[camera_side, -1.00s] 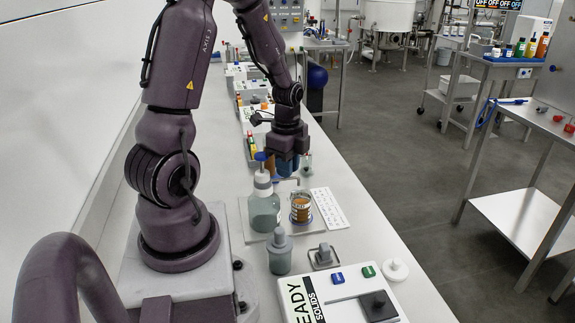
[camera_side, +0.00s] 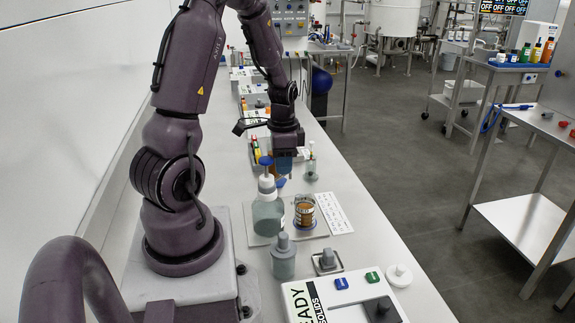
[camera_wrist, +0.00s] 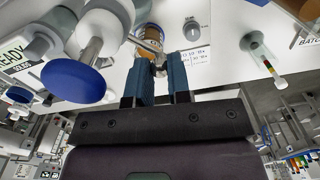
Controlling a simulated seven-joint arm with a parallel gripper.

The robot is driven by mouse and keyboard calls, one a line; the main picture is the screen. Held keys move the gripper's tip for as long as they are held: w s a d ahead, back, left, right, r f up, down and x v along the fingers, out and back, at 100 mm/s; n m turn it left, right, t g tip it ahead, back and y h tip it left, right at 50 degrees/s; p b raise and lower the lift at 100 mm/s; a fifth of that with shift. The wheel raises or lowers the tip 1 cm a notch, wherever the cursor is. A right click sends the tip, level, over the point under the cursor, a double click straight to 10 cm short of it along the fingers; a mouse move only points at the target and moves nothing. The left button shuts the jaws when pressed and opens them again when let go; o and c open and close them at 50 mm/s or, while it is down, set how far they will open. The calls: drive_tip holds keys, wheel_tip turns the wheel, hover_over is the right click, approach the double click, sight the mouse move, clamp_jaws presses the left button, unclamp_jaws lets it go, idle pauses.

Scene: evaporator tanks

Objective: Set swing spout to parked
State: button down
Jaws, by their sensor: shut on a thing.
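My gripper (camera_side: 286,160) points down behind the pump bottle and the amber jar in the side view. In the wrist view its two blue fingers (camera_wrist: 161,68) are close together, shut on the thin metal swing spout (camera_wrist: 152,46). The spout's far part is hidden by the fingers. The pump bottle (camera_side: 268,215) is pale green with a blue knob, which shows as a large blue disc (camera_wrist: 73,82) in the wrist view. The amber jar (camera_side: 304,212) stands to its right, and shows just past the fingertips in the wrist view (camera_wrist: 152,32).
A white printed card (camera_side: 336,212) lies right of the jar. A grey bottle (camera_side: 284,258) and a box marked READY (camera_side: 345,300) stand nearer the camera. A small clear vessel (camera_side: 311,165) stands right of my gripper.

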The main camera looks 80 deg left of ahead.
drive_tip(key=shift+s+a+n, duration=0.35)
drive_tip(key=shift+s+n, duration=0.4)
drive_tip(key=shift+n, duration=0.95)
drive_tip(key=shift+s+a+n, duration=0.35)
drive_tip(key=shift+s+n, duration=0.4)
drive_tip(key=shift+n, duration=0.95)
drive_tip(key=shift+s+a+n, duration=0.35)
drive_tip(key=shift+s+n, duration=0.4)
drive_tip(key=shift+n, duration=0.95)
drive_tip(key=c, duration=1.1)
unclamp_jaws()
drive_tip(key=shift+o, duration=0.2)
drive_tip(key=shift+r, duration=0.1)
wheel_tip(320, 180, up, 13)
drive_tip(key=shift+s, duration=0.1)
